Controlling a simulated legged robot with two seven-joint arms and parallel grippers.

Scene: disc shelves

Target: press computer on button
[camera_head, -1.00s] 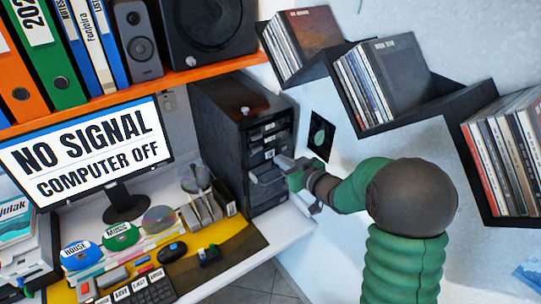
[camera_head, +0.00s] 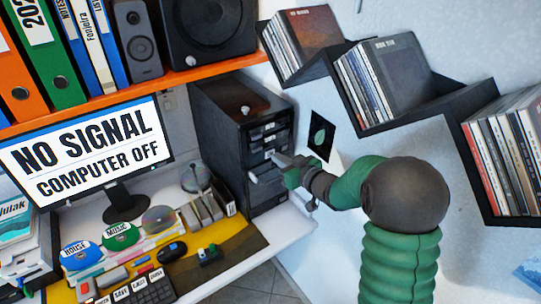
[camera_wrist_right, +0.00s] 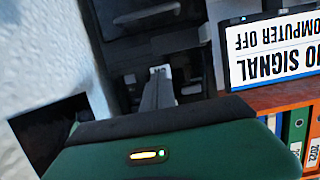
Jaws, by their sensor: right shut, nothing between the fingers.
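The black computer tower (camera_head: 222,125) stands at the back right of the desk, with drive slots on its front. Its power button cannot be told apart from the other front details. The monitor (camera_head: 90,150) reads "NO SIGNAL COMPUTER OFF"; it also shows upside down in the wrist view (camera_wrist_right: 270,52). My right gripper (camera_head: 273,157) is shut and empty, its tips at the tower's front by the drive slots; I cannot tell if they touch. In the wrist view the closed fingers (camera_wrist_right: 160,75) point at the dark tower front. My left gripper is not in view.
An orange shelf (camera_head: 190,76) with binders and a speaker (camera_head: 208,35) hangs above the desk. Black stepped shelves (camera_head: 440,100) with discs are on the wall at right. Discs, a mouse (camera_head: 171,250) and a keyboard (camera_head: 145,287) lie on the desk.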

